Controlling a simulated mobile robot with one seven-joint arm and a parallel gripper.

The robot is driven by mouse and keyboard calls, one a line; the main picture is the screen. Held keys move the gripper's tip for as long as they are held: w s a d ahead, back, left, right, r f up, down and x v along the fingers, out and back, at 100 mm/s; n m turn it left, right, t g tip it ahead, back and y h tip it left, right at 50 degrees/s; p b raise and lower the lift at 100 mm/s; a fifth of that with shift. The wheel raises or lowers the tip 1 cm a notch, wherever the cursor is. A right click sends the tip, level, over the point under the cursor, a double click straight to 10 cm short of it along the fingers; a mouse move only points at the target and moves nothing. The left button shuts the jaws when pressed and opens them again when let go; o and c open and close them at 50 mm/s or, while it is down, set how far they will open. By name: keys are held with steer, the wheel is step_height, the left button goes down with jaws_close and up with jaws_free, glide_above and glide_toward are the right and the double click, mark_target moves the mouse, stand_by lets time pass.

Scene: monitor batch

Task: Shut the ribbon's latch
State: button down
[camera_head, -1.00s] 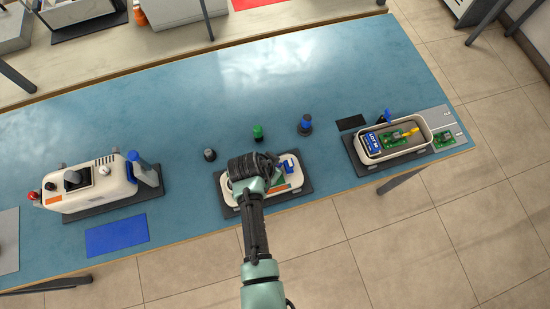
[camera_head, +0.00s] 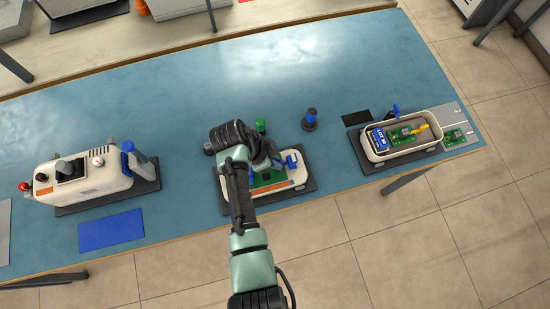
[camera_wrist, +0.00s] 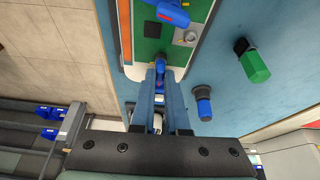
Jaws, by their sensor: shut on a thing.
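The white open housing (camera_head: 299,183) with a green board (camera_head: 268,178) lies on a dark mat in the middle of the bench. My gripper (camera_wrist: 158,78) reaches over the board's end and is shut on a small blue part (camera_wrist: 159,70), which I take to be the latch. In the head view the blue part (camera_head: 291,160) stands at the housing's right side, beside my arm. A second blue part (camera_wrist: 166,13) sits farther along the board. My arm covers part of the housing in the head view. I cannot make out the ribbon.
A green-topped post (camera_head: 260,125) and a blue-topped post (camera_head: 310,118) stand behind the housing. At right is another white housing (camera_head: 437,144) with a board and a yellow part. At left stands a white machine (camera_head: 88,188), near a blue mat (camera_head: 110,231).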

stand_by(0.3)
steer(key=c, duration=1.2)
jaws_free()
steer(key=b+v, duration=0.1)
steer(key=v, duration=1.2)
